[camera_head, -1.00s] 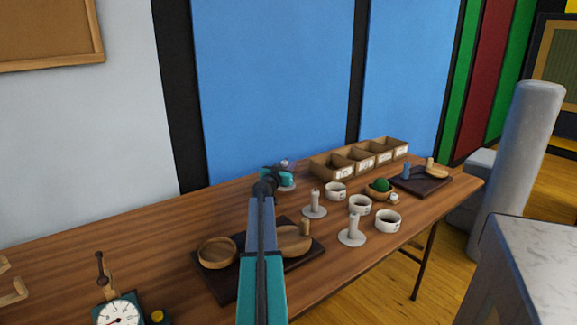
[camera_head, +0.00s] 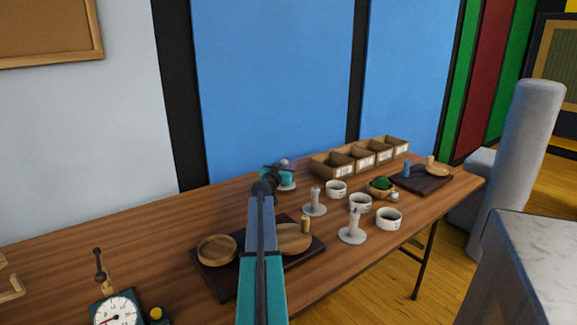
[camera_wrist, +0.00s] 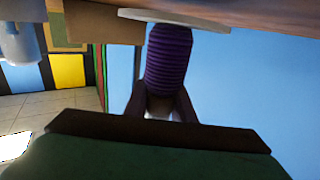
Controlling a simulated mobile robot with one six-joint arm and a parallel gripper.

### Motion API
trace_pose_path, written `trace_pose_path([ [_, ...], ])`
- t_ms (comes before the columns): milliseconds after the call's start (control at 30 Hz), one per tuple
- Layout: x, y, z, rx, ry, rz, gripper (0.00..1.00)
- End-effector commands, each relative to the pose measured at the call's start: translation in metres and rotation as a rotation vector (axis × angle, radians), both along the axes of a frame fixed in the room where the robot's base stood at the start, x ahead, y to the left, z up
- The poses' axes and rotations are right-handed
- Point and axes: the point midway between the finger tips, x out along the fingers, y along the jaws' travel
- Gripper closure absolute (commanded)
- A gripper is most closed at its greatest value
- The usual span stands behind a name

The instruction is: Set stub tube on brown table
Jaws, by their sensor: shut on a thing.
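My gripper (camera_head: 277,177) is over the back middle of the brown table (camera_head: 150,225). In the wrist view, its dark fingers (camera_wrist: 160,108) are shut on a purple ribbed tube (camera_wrist: 169,60), which I take to be the stub tube. A pale round disc (camera_wrist: 175,19) is at the tube's far end, against the wooden surface at the top of the picture. I cannot tell whether the disc touches the table. In the head view the gripper hides most of the tube, and the pale disc (camera_head: 287,187) shows just below it.
Two grey candle holders (camera_head: 315,208) (camera_head: 352,237), white cups (camera_head: 389,219) and a row of labelled boxes (camera_head: 333,166) stand to the right. A dark tray (camera_head: 225,283) with wooden dishes is in front, and a dial scale (camera_head: 118,311) is at left. The back left tabletop is clear.

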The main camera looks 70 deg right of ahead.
Motion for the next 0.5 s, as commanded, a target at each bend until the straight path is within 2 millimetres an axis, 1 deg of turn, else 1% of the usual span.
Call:
trace_pose_path([
  [500, 0.0001, 0.0001, -0.006, 0.0, 0.0, 0.0, 1.0],
])
